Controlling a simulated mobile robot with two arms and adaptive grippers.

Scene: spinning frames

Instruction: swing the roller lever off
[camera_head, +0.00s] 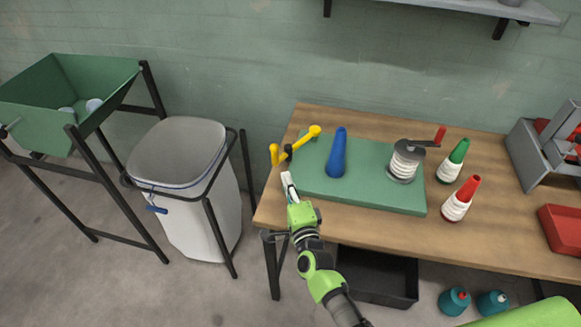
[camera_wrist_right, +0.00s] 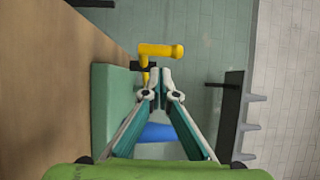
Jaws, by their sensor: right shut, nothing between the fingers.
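A yellow lever (camera_head: 303,139) sits at the left end of a green board (camera_head: 375,195) on the workbench, by a dark pivot. A short upright yellow piece (camera_head: 274,154) stands just left of it. In the right wrist view a yellow handle (camera_wrist_right: 160,50) shows just beyond the fingertips. My right gripper (camera_head: 287,180) is shut and empty, close in front of the lever's pivot at the board's left edge. Its fingertips (camera_wrist_right: 159,84) meet in the right wrist view, with a small gap to the yellow handle. My left gripper is not in view.
A blue cone (camera_head: 337,155) stands on the board right of the lever. A grey reel with a red handle (camera_head: 404,162) and green-tipped (camera_head: 453,161) and red-tipped (camera_head: 461,199) cones are farther right. A lidded white bin (camera_head: 190,185) stands left of the bench.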

